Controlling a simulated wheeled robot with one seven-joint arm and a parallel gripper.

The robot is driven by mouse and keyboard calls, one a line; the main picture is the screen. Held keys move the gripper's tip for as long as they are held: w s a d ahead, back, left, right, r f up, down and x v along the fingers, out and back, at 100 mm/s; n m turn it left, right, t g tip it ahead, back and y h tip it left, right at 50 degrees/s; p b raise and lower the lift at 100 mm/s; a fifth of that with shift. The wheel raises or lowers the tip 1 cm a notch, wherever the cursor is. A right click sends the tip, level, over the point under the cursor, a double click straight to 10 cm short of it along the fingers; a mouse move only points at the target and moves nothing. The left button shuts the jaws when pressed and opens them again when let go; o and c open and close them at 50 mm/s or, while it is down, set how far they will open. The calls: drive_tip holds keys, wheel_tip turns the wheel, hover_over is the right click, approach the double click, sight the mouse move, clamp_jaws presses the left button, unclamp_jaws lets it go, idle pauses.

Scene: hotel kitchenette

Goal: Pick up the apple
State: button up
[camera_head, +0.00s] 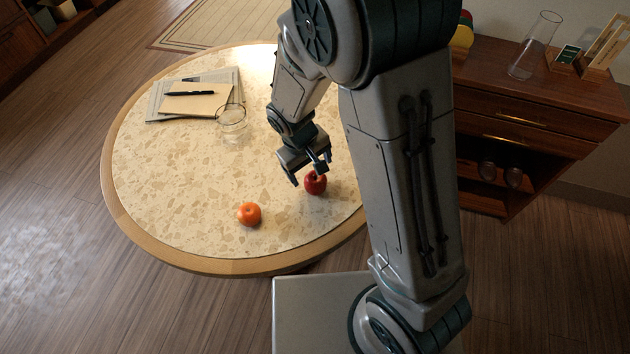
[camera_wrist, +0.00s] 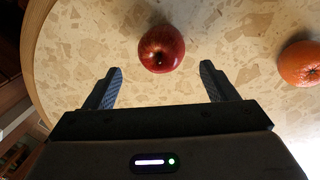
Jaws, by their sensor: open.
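The red apple (camera_head: 316,184) stands on the round table near its front right edge. In the wrist view the apple (camera_wrist: 161,49) lies just beyond the fingertips, roughly centred between them. My gripper (camera_head: 311,176) is above the table beside the apple, and part of it overlaps the apple in the head view. In the wrist view my gripper (camera_wrist: 161,80) is open and empty, with its two fingers wide apart. I cannot tell exactly how high the fingertips are above the table.
An orange (camera_head: 249,214) sits on the table (camera_head: 170,215) left of the apple; it also shows in the wrist view (camera_wrist: 300,63). A clear glass (camera_head: 231,124) and papers with a pen (camera_head: 195,100) lie farther back. A wooden cabinet (camera_head: 540,100) stands at right.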

sight(314, 177)
drive_tip(key=shift+s+d+f, duration=0.1)
drive_tip(key=shift+d+f, duration=0.15)
drive_tip(key=shift+f, duration=0.9)
drive_tip(key=shift+s+d+f, duration=0.1)
drive_tip(key=shift+d+f, duration=0.15)
drive_tip(key=shift+f, duration=0.9)
drive_tip(key=c, duration=1.1)
drive_tip(key=shift+r, duration=0.1)
